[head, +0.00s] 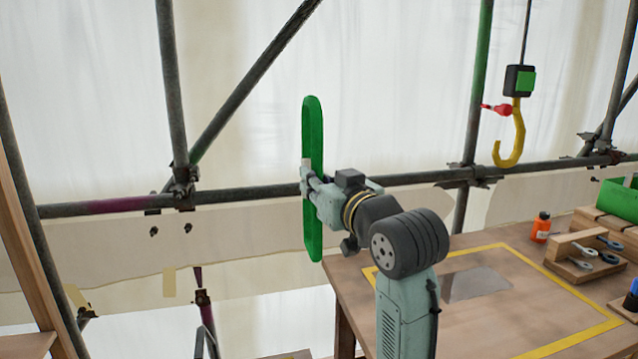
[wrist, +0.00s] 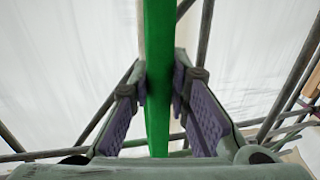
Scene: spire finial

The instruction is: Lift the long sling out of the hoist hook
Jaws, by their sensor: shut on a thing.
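The green long sling (head: 313,130) hangs upright as a narrow closed loop, left of the middle of the head view. My gripper (head: 309,184) is shut on it around mid-length, with sling showing above and below the jaws. In the wrist view the sling (wrist: 158,60) runs top to bottom between the two purple-padded fingers (wrist: 160,88). The yellow hoist hook (head: 518,140) hangs at the upper right under a black and green block, with a red latch piece at its side. The hook is empty, and the sling is well apart from it, to its left.
Scaffold tubes (head: 240,195) with clamps cross behind the sling, close to it. A wooden workbench (head: 350,285) with a yellow taped outline stands at the lower right. It carries an orange bottle (head: 541,227), a wooden block with shackles (head: 572,262) and a green item (head: 617,200).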

